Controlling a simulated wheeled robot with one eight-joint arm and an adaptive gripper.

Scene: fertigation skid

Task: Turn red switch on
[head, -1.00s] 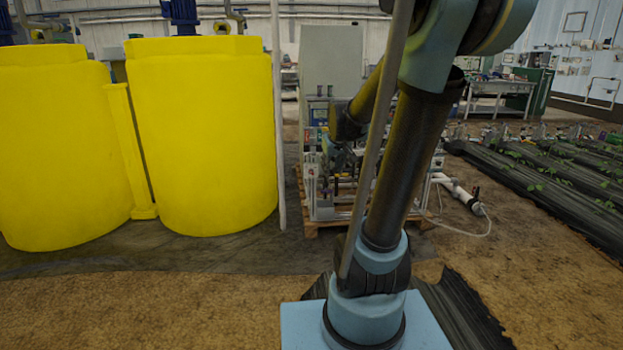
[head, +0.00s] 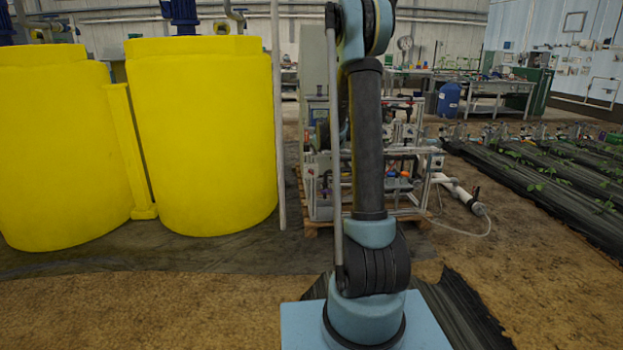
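The fertigation skid (head: 320,190) stands on a wooden pallet straight ahead in the head view.
Two large yellow tanks (head: 200,140) stand at the left, beside a thin white upright pole (head: 278,120). A white pipe (head: 458,192) with a hose lies on the floor right of the skid. Black-covered plant rows (head: 550,180) run at the right.

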